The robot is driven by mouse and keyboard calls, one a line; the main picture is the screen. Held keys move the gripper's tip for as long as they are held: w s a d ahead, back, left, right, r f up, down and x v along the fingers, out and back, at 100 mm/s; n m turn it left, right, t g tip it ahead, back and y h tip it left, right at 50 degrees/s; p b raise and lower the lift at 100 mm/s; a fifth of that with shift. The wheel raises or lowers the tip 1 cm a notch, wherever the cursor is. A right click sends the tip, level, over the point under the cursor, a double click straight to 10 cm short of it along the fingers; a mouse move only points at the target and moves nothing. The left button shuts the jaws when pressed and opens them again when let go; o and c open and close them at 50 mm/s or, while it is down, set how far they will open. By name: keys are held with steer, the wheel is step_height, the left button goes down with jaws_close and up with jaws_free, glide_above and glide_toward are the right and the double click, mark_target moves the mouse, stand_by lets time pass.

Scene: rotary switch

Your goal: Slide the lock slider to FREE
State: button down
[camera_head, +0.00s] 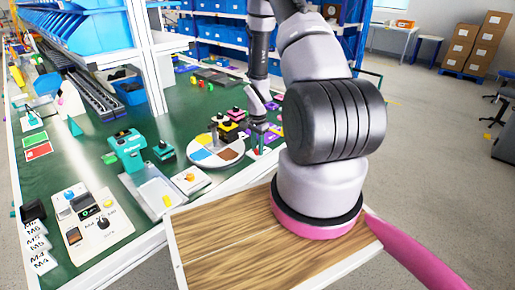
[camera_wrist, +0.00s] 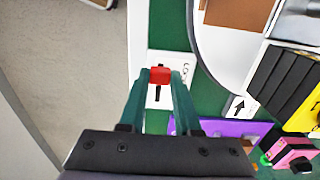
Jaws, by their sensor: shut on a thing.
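The lock slider has a red knob (camera_wrist: 160,75) on a small white plate (camera_wrist: 157,58) with a dark slot. Part of a printed word shows beside the slot, but I cannot read it fully. My gripper (camera_wrist: 160,80) is shut on the red knob, with a green finger on each side. In the head view my gripper (camera_head: 258,138) reaches down to the green table near its front edge. The plate is small and mostly hidden there, so I cannot read the slider's position.
A round turntable (camera_head: 216,152) with coloured sectors stands left of my gripper. Its pale rim shows in the wrist view (camera_wrist: 205,75). A purple plate (camera_wrist: 232,130) and a pink-and-black part (camera_wrist: 290,152) lie at the right. The floor (camera_wrist: 60,50) is beyond the table edge.

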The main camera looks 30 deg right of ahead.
mark_target(265, 150)
steer(key=shift+w+d, duration=0.1)
stand_by(0.3)
steer(key=shift+w+d, duration=0.25)
steer(key=shift+d, duration=0.4)
steer(key=shift+w+d, duration=0.25)
steer(key=shift+d, duration=0.45)
steer(key=shift+w+d, duration=0.25)
steer(key=shift+d, duration=0.4)
steer(key=c, duration=0.6)
jaws_free()
step_height(265, 150, up, 11)
steer(key=shift+f, duration=0.1)
